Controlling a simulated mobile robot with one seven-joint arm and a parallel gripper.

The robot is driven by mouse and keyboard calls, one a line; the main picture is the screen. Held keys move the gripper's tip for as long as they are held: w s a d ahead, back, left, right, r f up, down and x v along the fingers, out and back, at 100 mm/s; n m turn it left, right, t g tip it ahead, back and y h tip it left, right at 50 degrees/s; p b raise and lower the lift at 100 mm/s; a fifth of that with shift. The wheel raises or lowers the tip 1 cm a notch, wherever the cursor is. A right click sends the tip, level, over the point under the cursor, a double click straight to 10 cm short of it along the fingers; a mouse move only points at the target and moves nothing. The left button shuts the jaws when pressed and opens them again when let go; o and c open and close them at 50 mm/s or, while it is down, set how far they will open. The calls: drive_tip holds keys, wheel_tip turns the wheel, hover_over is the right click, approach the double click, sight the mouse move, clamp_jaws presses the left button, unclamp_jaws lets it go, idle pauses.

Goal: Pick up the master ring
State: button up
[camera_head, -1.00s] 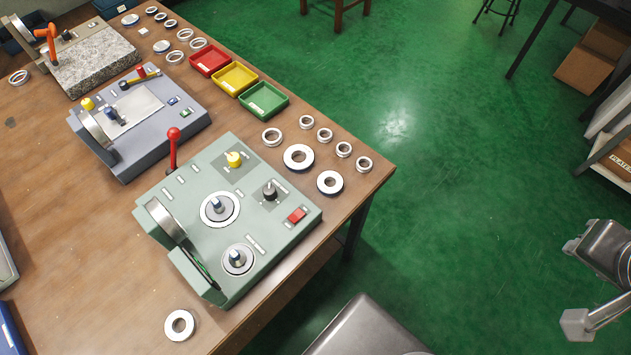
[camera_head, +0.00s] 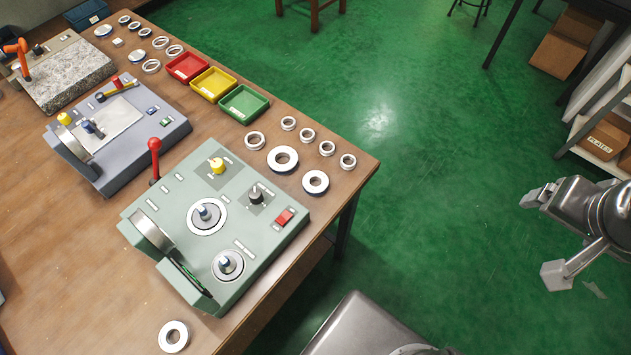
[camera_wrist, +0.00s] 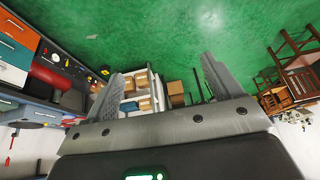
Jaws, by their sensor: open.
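Several pale metal rings lie flat on the wooden bench in the head view; which is the master ring I cannot tell. Two thicker rings with dark outer edges, one larger (camera_head: 283,159) and one smaller (camera_head: 315,182), lie near the right corner. Another thick ring (camera_head: 174,337) lies alone at the near edge, below the green-grey gauge fixture (camera_head: 247,270). My gripper (camera_wrist: 161,70) is open in the wrist view, with nothing between its fingers. My arm is at the right of the head view, over the green floor, well apart from the bench.
Smaller rings (camera_head: 308,135) lie beside the thick ones. Red (camera_head: 187,80), yellow (camera_head: 213,97) and green (camera_head: 244,117) trays line the far edge. A red-knobbed lever (camera_head: 154,146) stands up from the fixture. A blue-grey fixture (camera_head: 165,143) stands left. Open floor separates bench and arm.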

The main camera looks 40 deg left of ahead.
drive_tip(key=w+a+f+g, duration=0.25)
drive_tip(key=w+a, duration=0.25)
drive_tip(key=a, duration=0.7)
drive_tip(key=n+g, duration=0.1)
drive_tip(key=n, duration=0.1)
hover_over(316, 184)
drive_tip(key=s, duration=0.2)
drive_tip(key=f, duration=2)
drive_tip(key=shift+w, duration=0.2)
drive_tip(key=shift+w+f, duration=0.15)
drive_tip(key=shift+f, duration=0.85)
drive_tip(key=shift+w+f, duration=0.2)
drive_tip(key=shift+f, duration=0.8)
drive_tip(key=shift+w+f, duration=0.15)
drive_tip(key=shift+f, duration=0.85)
drive_tip(key=c, duration=1.4)
